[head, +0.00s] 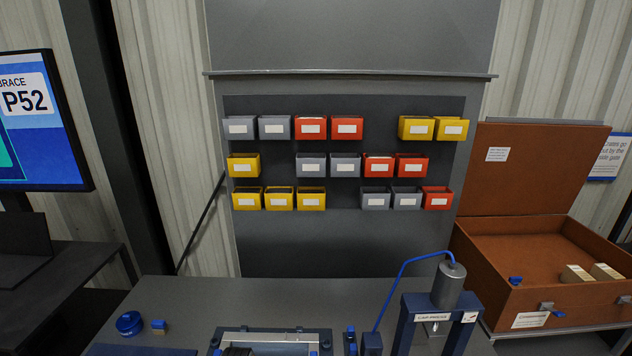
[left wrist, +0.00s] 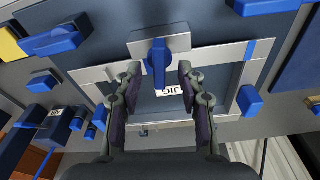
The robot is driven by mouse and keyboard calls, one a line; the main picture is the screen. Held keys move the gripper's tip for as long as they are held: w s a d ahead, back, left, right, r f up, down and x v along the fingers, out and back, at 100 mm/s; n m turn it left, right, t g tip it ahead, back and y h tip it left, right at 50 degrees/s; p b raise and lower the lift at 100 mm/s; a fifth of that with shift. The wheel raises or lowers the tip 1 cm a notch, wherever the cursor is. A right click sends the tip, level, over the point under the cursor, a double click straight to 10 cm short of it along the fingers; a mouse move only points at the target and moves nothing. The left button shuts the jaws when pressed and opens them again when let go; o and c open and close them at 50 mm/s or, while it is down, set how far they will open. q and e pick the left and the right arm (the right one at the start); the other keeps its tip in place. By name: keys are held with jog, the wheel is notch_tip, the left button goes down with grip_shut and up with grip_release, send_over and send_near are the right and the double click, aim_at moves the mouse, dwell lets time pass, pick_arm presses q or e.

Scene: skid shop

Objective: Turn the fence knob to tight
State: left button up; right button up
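A blue bar-shaped knob (left wrist: 157,62) on a light grey block (left wrist: 177,43) shows in the left wrist view. I take it to be the fence knob. Its bar points down the picture, toward the plate marked JIG (left wrist: 168,91). My left gripper (left wrist: 160,70) is open, one fingertip on each side of the knob. Gaps show on both sides, though whether a finger touches it is hard to tell. In the head view the jig's frame (head: 270,337) is at the bottom edge, and the knob cannot be made out. No tight marking is readable. My right gripper is not in view.
Another blue handle (left wrist: 55,40) sits left of the jig in the left wrist view, with blue blocks around the frame. In the head view the cap press (head: 432,318) stands right of the jig, an open brown case (head: 535,250) farther right, and coloured bins behind.

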pick_arm(q)
jog(key=shift+r, duration=3.45)
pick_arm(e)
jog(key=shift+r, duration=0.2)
